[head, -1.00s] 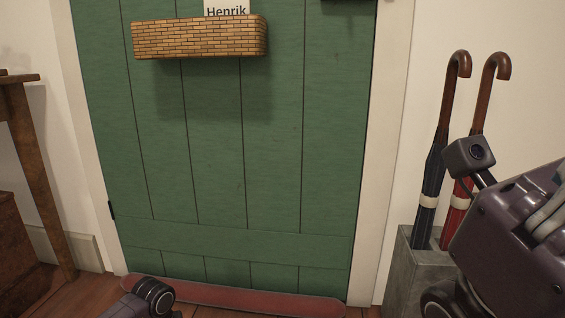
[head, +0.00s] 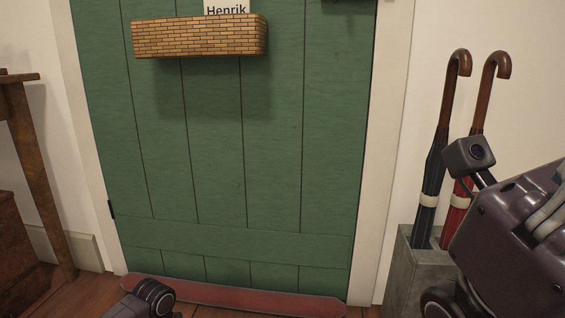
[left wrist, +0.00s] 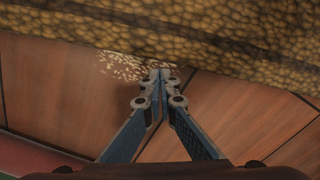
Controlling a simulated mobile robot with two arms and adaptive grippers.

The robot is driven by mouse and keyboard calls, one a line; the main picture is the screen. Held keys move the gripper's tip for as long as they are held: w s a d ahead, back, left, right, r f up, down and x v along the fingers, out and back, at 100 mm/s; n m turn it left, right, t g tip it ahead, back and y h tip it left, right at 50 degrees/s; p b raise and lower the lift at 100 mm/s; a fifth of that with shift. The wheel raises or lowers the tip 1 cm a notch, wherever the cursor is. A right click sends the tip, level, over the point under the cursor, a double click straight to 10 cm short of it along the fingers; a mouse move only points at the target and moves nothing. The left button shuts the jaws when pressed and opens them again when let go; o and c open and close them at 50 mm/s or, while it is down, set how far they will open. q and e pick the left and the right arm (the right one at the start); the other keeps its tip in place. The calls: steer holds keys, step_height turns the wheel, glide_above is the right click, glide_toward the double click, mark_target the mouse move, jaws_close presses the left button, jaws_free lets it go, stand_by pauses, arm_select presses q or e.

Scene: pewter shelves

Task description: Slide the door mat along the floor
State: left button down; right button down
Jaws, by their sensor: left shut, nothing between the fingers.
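The door mat (left wrist: 220,35) shows in the left wrist view as a coarse yellow-brown surface with a dark stripe, across the top of the picture. Its edge runs just past my fingertips. My left gripper (left wrist: 160,76) is shut and empty, its tips at or very near the mat's edge, over the wooden floor. I cannot tell whether they touch the mat. A pale speckled patch shows beside the tips. The mat does not show in the head view, where only part of my left arm is seen at the bottom. My right gripper is out of view.
A red draught roll (head: 240,297) lies along the foot of the green door (head: 220,160). A grey stand (head: 415,275) with two umbrellas is at the right, partly behind my right arm. A wooden table (head: 40,180) is at the left. Bare floor (left wrist: 60,90) shows around my left fingers.

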arm_select(q)
steer(key=shift+f, duration=0.5)
steer(key=shift+r, duration=0.1)
stand_by(0.3)
stand_by(0.4)
